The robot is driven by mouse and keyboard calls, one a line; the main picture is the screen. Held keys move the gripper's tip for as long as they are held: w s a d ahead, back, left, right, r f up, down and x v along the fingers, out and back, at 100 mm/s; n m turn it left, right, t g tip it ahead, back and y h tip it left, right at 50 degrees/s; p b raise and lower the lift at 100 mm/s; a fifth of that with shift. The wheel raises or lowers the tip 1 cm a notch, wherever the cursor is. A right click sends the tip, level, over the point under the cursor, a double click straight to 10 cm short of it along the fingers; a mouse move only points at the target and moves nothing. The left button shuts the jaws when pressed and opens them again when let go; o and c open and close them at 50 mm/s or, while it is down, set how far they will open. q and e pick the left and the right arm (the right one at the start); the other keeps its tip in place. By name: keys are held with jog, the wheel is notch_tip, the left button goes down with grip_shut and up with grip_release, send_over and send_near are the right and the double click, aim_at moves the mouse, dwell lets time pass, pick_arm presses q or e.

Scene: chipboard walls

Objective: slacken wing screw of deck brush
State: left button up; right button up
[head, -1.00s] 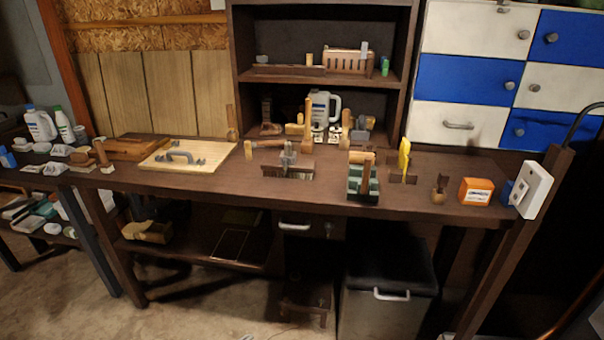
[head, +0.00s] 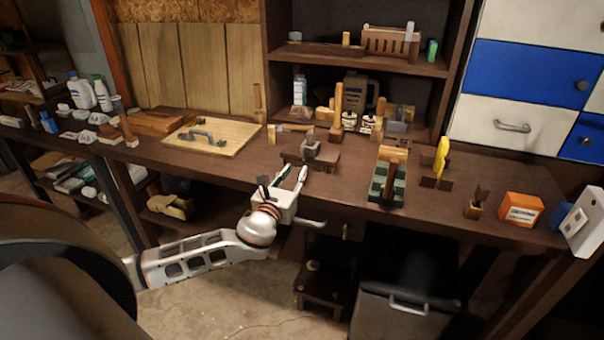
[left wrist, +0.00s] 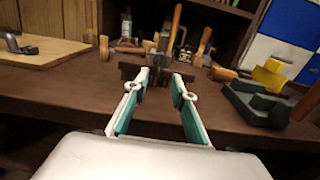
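What looks like the deck brush is a dark, wide block (head: 322,160) with a grey fitting (head: 311,148) on top, on the workbench near its middle. It also shows in the left wrist view (left wrist: 133,70), straight beyond the fingertips. A wooden handle (head: 290,128) lies close behind its left end; I cannot tell whether they are joined. The wing screw is too small to make out. My left gripper (head: 293,172) is at the bench's front edge, short of the brush. In the left wrist view (left wrist: 160,82) its fingers are apart, with nothing between them. My right gripper is not in view.
On the workbench (head: 245,172), a board with a grey handle (head: 225,135) lies left. A green block (head: 380,187), a yellow piece (head: 441,158) and an orange box (head: 520,209) stand right. Shelves (head: 380,58) rise behind. A drawer and a dark bin (head: 395,285) are below.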

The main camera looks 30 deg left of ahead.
aim_at(304, 159)
pick_arm(q)
jog(key=shift+w+a+f+b, duration=0.15)
jog(key=shift+w+b, duration=0.15)
jog(key=shift+w, duration=0.15)
jog(key=shift+b+x, duration=0.95)
jog(key=shift+x, duration=2.75)
jog(key=shift+w, duration=0.15)
jog(key=shift+p, duration=0.3)
grip_shut()
